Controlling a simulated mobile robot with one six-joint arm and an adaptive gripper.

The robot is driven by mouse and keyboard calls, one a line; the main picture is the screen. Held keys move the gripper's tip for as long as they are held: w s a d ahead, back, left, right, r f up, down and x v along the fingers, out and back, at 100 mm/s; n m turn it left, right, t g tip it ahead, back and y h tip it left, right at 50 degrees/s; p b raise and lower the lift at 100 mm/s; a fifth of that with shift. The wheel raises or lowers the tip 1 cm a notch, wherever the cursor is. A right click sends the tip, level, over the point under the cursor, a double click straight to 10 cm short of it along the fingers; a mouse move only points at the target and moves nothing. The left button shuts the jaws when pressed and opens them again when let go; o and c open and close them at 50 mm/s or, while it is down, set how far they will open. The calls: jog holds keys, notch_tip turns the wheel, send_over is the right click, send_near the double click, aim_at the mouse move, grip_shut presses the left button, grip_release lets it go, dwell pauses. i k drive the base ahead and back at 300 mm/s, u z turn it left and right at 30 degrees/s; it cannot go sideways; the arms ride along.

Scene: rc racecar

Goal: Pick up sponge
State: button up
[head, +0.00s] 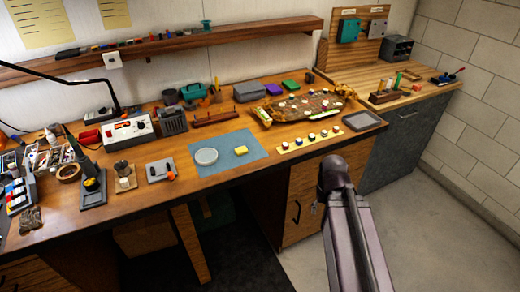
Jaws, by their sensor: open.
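A small yellow sponge (241,150) lies on a blue mat (229,166) near the front edge of the wooden workbench. It sits to the right of a round pale dish (206,156), apart from it. My arm reaches in from the bottom right, in front of the bench drawers and well to the right of the sponge. Its far end is rounded and dark. The fingertips of my gripper cannot be made out in the head view. Nothing covers the sponge.
Right of the mat, a yellow strip (295,146) holds several small pots. Behind it stands a wooden ship-like model (300,105). A grey tray (361,121) lies at the right edge. A grey device (160,170) stands left of the mat. A shelf (170,45) runs above.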

aim_at(240, 151)
jog(key=z, duration=0.5)
jog(key=k, duration=0.95)
jog(key=u, duration=0.9)
jog(key=i, duration=1)
jog(key=z, duration=0.05)
